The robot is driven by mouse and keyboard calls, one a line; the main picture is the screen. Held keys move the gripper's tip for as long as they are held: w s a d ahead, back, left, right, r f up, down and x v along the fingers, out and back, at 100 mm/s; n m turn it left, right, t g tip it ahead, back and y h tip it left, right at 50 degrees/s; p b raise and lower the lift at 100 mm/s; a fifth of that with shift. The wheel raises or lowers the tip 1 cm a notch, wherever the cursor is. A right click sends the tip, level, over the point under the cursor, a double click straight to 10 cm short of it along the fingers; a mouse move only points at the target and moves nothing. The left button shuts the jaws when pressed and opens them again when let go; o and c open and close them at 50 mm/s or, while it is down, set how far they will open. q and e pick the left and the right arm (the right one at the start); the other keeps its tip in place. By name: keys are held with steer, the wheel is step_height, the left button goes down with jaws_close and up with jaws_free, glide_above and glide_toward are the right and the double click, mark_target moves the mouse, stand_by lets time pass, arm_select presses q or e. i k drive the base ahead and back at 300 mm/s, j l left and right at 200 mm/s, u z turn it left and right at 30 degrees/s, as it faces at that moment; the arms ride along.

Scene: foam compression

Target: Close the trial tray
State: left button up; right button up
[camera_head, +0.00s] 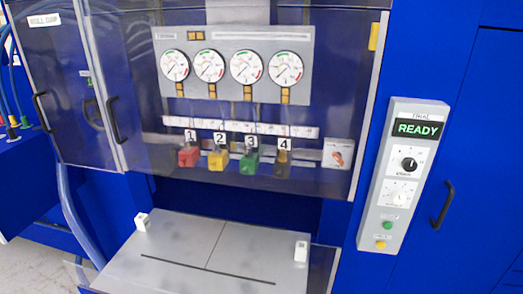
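The trial tray appears to be the grey metal plate (180,252) that juts out below the clear front panel of the blue machine. It has a dark slot across its front part, a thin seam down its middle and a small white block (142,222) at the left and another white block (301,251) at the right. The tray's front end runs out of the picture. A control panel (404,175) to the right shows READY on its display (417,128). Neither gripper is in the picture.
Several gauges (241,67) and numbered coloured blocks sit behind the clear panel (335,125). Black door handles (113,120) are at the left, and another handle (442,205) is at the right. A clear hose (72,210) hangs left of the tray.

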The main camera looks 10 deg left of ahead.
mark_target(181, 253)
steer(key=u, duration=1.2)
